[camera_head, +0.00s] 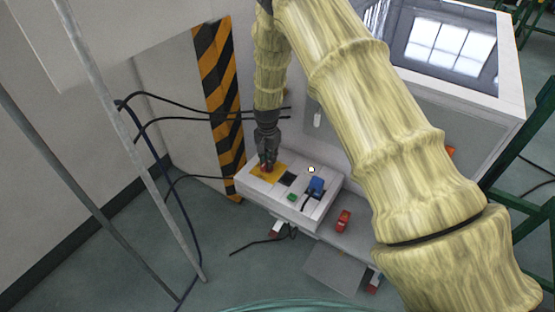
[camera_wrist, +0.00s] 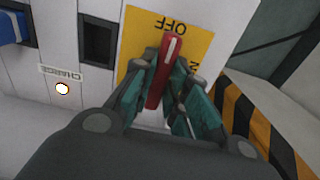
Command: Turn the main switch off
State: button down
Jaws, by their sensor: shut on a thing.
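The main switch is a red handle (camera_wrist: 160,75) with a white mark at its upper end, on a yellow plate (camera_wrist: 195,45). In the wrist view the white mark points up, towards the upside-down OFF label (camera_wrist: 172,24). Another label to the right is mostly hidden by a finger. My gripper (camera_wrist: 162,98) is shut on the red handle, with one finger on each side. In the head view my gripper (camera_head: 266,160) points down at the yellow plate (camera_head: 273,174) on the left part of the white control box (camera_head: 315,212).
A blue plug (camera_head: 316,186), a green button (camera_head: 292,197) and a dark socket (camera_wrist: 97,42) are beside the plate. A red object (camera_head: 343,221) lies on the ledge in front. Black cables (camera_head: 180,119) run left behind my gripper, near a striped panel (camera_head: 222,100).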

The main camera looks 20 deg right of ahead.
jog(key=shift+w, duration=0.1)
dwell(0.4)
jog(key=c, duration=1.4)
grip_release()
jog(key=shift+r, duration=0.1)
notch_tip(320, 180, up, 12)
jog(key=shift+f, duration=0.1)
